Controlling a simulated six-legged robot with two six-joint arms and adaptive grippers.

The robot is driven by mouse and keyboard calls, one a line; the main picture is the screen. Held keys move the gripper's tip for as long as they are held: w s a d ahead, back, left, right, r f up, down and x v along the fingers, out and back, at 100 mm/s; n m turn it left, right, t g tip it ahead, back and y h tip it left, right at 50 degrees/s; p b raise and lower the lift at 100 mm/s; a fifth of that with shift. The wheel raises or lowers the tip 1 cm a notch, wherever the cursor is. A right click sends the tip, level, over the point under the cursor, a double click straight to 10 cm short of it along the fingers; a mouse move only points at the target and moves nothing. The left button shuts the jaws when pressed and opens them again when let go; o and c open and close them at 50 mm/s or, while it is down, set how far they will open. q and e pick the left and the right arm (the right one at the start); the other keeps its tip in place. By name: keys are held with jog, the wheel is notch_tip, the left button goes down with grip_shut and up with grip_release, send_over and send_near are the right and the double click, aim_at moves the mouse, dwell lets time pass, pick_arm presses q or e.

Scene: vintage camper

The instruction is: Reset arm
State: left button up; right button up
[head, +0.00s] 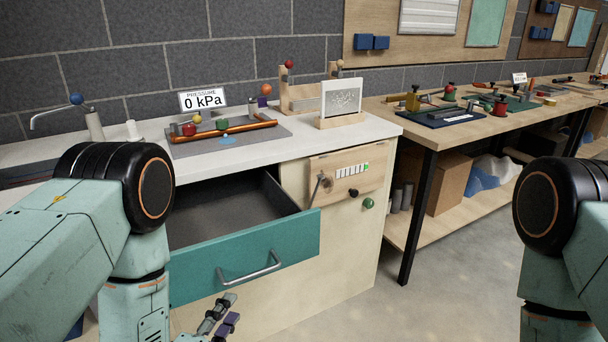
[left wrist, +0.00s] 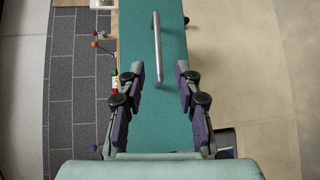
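My left gripper (head: 222,318) is low in front of the teal drawer (head: 240,255), at the bottom of the head view. In the left wrist view the left gripper (left wrist: 158,95) has its fingers spread wide, with nothing between them but the teal drawer front behind. The drawer's metal handle (head: 250,268) is ahead of the fingertips and apart from them; it also shows in the left wrist view (left wrist: 157,48). The drawer is pulled open and its visible inside looks empty. My right arm (head: 555,220) is at the right edge, and its gripper is out of view.
A white counter (head: 255,155) above the drawer holds a pressure sign (head: 203,99), a grey mat with copper pipe (head: 225,132) and a white panel (head: 341,98). A wooden workbench (head: 440,132) with tools stands to the right. The floor (head: 440,280) in front is clear.

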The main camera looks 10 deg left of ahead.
pick_arm(q)
jog(key=s+a+f+m+g+y, duration=0.2)
jog(key=s+f+m+g, duration=0.6)
jog(key=f, duration=0.3)
jog(key=s+a+f+m+g, duration=0.1)
jog(key=s+m+g, duration=0.3)
jog(key=s, duration=0.5)
jog(key=s+a+f+m+g+y, duration=0.1)
jog(key=s+f+m+g, duration=0.2)
jog(key=s, duration=0.6)
jog(key=shift+s+m+g, duration=0.35)
jog(key=shift+m+g, duration=0.05)
jog(key=shift+m, duration=0.2)
